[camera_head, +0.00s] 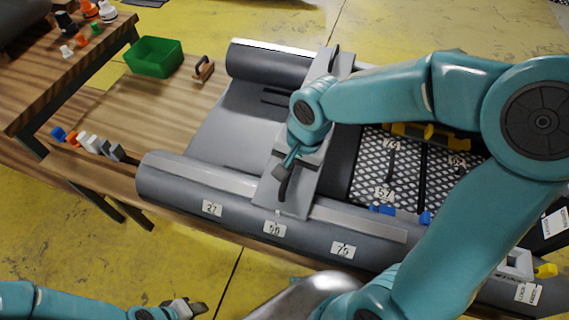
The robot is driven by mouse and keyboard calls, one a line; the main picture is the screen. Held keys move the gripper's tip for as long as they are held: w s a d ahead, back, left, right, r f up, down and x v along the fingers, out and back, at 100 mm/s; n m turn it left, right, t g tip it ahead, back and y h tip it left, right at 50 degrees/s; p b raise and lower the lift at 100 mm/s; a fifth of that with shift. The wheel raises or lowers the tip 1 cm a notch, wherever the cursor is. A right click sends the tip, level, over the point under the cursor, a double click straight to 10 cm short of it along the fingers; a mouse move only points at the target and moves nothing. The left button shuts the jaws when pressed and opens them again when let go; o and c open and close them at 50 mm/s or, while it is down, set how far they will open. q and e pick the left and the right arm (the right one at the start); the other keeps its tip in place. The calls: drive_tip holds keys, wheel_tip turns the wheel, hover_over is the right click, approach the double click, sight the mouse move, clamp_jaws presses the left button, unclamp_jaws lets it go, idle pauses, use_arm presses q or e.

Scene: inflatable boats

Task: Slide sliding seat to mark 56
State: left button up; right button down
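The grey sliding seat (304,190) lies across the inflatable boat (170,182), from the far tube to the near tube. Its near end is just above the middle white label (274,229), which seems to read 56, though it is small. Labels 27 (212,208) and 75 (343,250) are on either side of it on the near tube. My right gripper (288,160) is over the seat, at the dark handle (282,185) near its close end; its fingers are too small to judge. My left gripper (190,308) is low at the left, away from the boat.
A green bin (154,57) and a wooden-based tool (202,70) stand on the wooden table (130,100) left of the boat. Several small coloured fittings (88,141) line its edge. A patterned floor panel (385,175) lies right of the seat. The boat floor left of the seat is clear.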

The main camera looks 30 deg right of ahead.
drive_tip(key=shift+w+r, duration=0.1)
drive_tip(key=shift+r, duration=0.05)
drive_tip(key=c, duration=1.1)
unclamp_jaws()
wheel_tip(320, 180, up, 16)
drive_tip(key=s+d+p, duration=0.2)
drive_tip(key=shift+s+p, duration=0.35)
drive_tip(key=shift+s, duration=0.05)
